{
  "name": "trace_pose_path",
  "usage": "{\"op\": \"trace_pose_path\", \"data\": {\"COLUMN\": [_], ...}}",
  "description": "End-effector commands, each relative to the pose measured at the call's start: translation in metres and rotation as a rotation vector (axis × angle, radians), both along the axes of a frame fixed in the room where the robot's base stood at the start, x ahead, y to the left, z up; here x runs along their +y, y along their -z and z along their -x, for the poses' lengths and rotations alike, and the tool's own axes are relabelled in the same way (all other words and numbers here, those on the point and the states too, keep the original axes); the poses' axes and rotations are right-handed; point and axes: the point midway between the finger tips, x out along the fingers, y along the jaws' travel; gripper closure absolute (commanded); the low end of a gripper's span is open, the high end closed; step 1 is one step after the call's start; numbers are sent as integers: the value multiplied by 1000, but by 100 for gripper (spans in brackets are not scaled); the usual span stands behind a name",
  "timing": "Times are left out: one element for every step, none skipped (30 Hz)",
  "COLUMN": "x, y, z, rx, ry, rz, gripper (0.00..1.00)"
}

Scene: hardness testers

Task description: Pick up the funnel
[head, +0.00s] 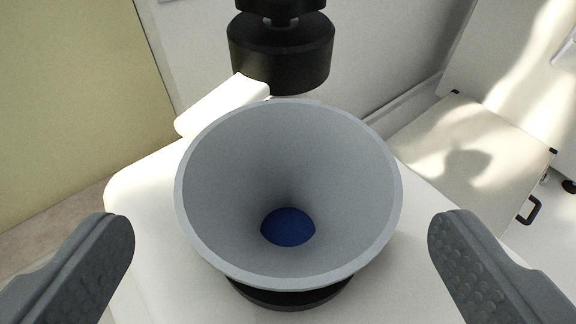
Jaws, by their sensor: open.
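The grey funnel (225,200) stands upright in the middle of the head view, its wide mouth facing up toward the camera. A dark blue patch (288,227) shows at the bottom through its opening. A black round base (290,298) shows under its near rim; how the funnel rests on it is hidden. My gripper (281,228) is open, with one grey finger on each side of the funnel. Both fingers are clear of the rim in the picture, with a gap on each side. Nothing is between the fingertips except the funnel beyond them.
A white machine body (140,190) lies under and around the funnel. A black cylindrical head (281,55) hangs just behind and above the rim. A white cabinet (470,150) with a black handle (531,209) stands at the right. A yellowish panel (70,100) is at the left.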

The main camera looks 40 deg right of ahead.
Motion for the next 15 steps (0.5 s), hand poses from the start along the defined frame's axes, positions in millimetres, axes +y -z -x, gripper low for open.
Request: {"op": "trace_pose_path", "data": {"x": [-1, -2, -3, -4, -5, -8, -10, -11, -14, -16, -19, -21, -23, -25, -26], "y": [0, 0, 1, 1, 2, 3, 5, 6, 7, 9, 10, 12, 13, 15, 16], "z": [-1, -1, -3, -4, -5, -7, -9, -11, -14, -16, -18, -21, -23, -26, -28], "rx": [-1, -1, -1, -1, -1, 0, 1, 1, 1, 0, 0, 0, 1, 1, 2], "ry": [1, 1, 1, 1, 1, 2, 1, 0, 1, 1, 2, 2, 2, 1, 0], "rz": [1, 1, 2, 2, 4, 4, 3, 3, 4, 3, 3, 5, 4, 3, 2], "gripper": [8, 8, 8, 8, 8, 8, 8, 8, 8, 8, 8, 8, 8, 8, 8]}}
